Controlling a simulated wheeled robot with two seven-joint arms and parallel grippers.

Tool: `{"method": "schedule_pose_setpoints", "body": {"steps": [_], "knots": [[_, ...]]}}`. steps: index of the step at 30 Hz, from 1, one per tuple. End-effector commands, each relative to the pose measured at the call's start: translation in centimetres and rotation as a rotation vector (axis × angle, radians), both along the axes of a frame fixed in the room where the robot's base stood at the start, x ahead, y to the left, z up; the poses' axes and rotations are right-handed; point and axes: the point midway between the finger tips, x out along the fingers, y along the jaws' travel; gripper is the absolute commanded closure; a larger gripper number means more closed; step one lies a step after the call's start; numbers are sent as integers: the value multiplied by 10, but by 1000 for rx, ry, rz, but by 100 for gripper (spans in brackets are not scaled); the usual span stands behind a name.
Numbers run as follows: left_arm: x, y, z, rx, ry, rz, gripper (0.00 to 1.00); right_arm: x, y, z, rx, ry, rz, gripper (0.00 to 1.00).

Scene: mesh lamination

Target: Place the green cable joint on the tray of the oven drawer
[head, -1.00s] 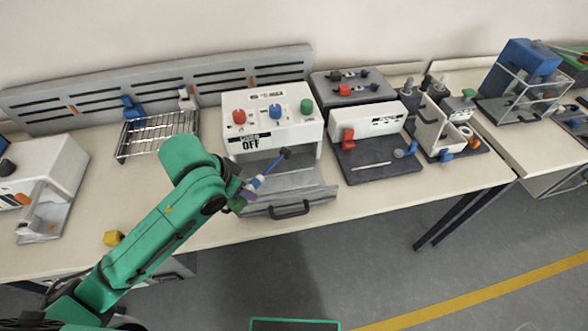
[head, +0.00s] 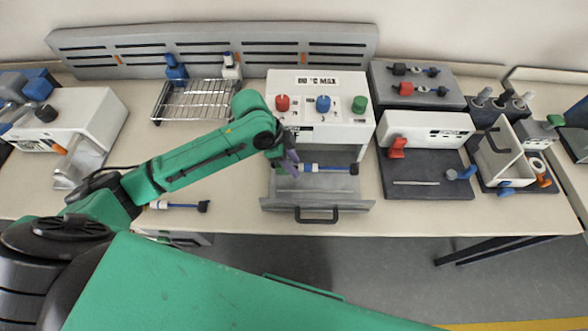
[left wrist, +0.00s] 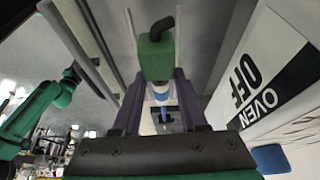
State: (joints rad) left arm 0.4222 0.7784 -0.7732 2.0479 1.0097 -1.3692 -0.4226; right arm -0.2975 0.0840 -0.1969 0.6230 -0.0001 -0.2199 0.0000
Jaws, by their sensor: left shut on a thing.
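My left gripper (head: 291,160) is shut on the green cable joint and holds it over the left part of the open oven drawer. The joint's green block (left wrist: 155,56) and bent black end show between the fingers in the left wrist view. Its white and blue cable with a black tip (head: 330,169) points right, level across the drawer, in the head view; the gripper hides the green block there. The drawer tray (head: 325,186) is pulled out, grey and bare. I cannot tell whether the joint touches it. My right gripper is not in view.
The white oven (head: 345,112) with red, blue and green knobs stands right behind the drawer. A wire rack (head: 195,99) is at its left, a dark-based device (head: 430,130) at its right. Another blue-and-white cable (head: 182,205) lies on the table at left.

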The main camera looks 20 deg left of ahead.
Motion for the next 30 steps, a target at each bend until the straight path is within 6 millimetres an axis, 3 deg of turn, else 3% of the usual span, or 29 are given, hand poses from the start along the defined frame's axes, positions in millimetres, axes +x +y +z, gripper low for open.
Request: {"method": "schedule_pose_setpoints", "body": {"steps": [8,29,30], "knots": [[0,0,-44,0,0,0,100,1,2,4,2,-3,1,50],[0,0,-56,-1,-1,0,100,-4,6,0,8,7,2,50],[0,0,-56,0,0,0,43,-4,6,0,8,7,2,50]]}}
